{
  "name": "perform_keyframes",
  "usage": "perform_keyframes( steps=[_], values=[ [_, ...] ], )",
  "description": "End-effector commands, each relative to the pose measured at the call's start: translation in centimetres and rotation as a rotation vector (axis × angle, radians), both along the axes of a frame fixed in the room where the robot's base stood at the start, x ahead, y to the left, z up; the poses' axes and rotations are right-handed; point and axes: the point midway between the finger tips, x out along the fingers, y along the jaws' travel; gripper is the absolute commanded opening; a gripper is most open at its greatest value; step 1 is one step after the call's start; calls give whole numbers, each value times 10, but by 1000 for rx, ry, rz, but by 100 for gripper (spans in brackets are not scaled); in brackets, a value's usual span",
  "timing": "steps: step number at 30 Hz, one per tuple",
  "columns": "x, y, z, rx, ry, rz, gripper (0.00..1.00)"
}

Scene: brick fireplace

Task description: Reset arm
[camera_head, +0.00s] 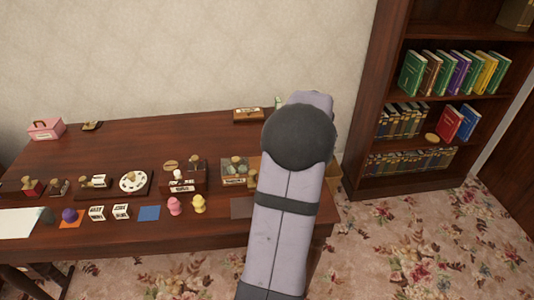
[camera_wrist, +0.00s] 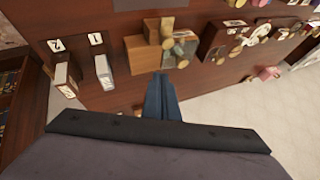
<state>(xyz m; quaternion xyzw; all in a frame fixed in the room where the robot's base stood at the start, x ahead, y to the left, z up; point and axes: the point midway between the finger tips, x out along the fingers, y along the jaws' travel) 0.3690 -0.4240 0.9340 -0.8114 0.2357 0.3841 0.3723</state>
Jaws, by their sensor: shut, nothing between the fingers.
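My gripper (camera_wrist: 162,98) shows in the wrist view as two dark blue fingers pressed together, with nothing between them. It is over the dark wooden table (camera_wrist: 210,75), apart from the objects there. In the head view my arm rises over the table's right end and hides the gripper. A wooden box with round pieces (camera_wrist: 148,54) lies just beyond the fingertips in the wrist view. It also shows in the head view (camera_head: 234,180), left of my arm.
Two small blocks (camera_wrist: 65,78) (camera_wrist: 104,72) stand near cards marked 2 and 1. The table (camera_head: 130,150) holds a pink case (camera_head: 46,128), a pink figure (camera_head: 174,206), a yellow figure (camera_head: 199,204) and a blue square (camera_head: 149,213). A bookcase (camera_head: 375,100) stands right. The table's back middle is clear.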

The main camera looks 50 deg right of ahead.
Motion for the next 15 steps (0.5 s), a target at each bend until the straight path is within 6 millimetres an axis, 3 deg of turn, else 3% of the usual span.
perform_keyframes(
  steps=[8,15],
  values=[
    [-1,0,1,8,-1,-11,0],
    [-7,-3,-4,116,8,-178,0]
  ],
)
